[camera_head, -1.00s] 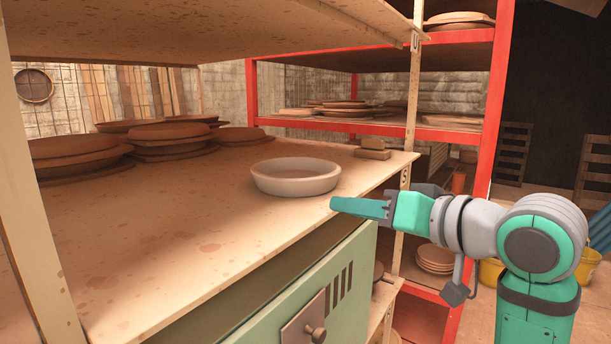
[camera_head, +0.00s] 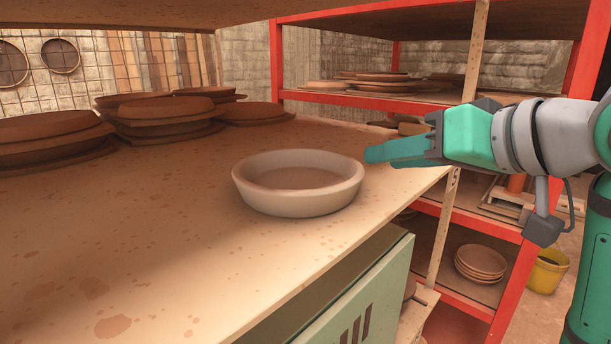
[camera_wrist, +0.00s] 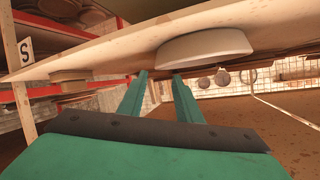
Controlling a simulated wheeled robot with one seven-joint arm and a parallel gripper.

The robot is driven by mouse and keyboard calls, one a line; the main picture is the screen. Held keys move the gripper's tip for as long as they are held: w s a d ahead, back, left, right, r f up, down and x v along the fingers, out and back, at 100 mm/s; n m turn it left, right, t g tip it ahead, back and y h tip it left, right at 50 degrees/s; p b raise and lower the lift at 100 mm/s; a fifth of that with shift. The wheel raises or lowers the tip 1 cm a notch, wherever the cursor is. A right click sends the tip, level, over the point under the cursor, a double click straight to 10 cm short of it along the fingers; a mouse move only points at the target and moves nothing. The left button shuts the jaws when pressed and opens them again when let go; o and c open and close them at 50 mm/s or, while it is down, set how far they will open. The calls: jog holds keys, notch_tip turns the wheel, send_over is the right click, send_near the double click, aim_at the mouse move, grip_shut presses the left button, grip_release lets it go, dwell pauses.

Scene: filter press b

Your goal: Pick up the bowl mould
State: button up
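The bowl mould (camera_head: 298,184) is a round, shallow, off-white dish with a thick rim. It stands upright on the wooden shelf (camera_head: 190,235), close to the front edge. My gripper (camera_head: 368,156) is just right of its rim in the head view, and the fingers point toward it. In the wrist view the two teal fingers (camera_wrist: 158,78) are apart with nothing between them. There the bowl mould (camera_wrist: 203,48) shows beyond the fingertips and slightly right. Whether a fingertip touches the rim cannot be told.
Stacks of brown clay plates (camera_head: 165,118) stand at the back left of the shelf. Small blocks (camera_head: 411,127) lie behind my gripper. A red rack (camera_head: 520,270) with plates stands to the right, and a green cabinet (camera_head: 365,295) is below the shelf. The shelf's front left is clear.

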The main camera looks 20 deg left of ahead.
aim_at(356, 161)
jog(key=x, duration=0.5)
jog(key=shift+w+a, duration=0.1)
jog(key=shift+w, duration=0.1)
jog(key=shift+w+a+f, duration=0.15)
jog(key=shift+w+f, duration=0.05)
jog(key=x, duration=0.4)
jog(key=shift+a, duration=0.45)
jog(key=shift+d, duration=0.1)
jog(key=shift+c, duration=0.3)
grip_shut()
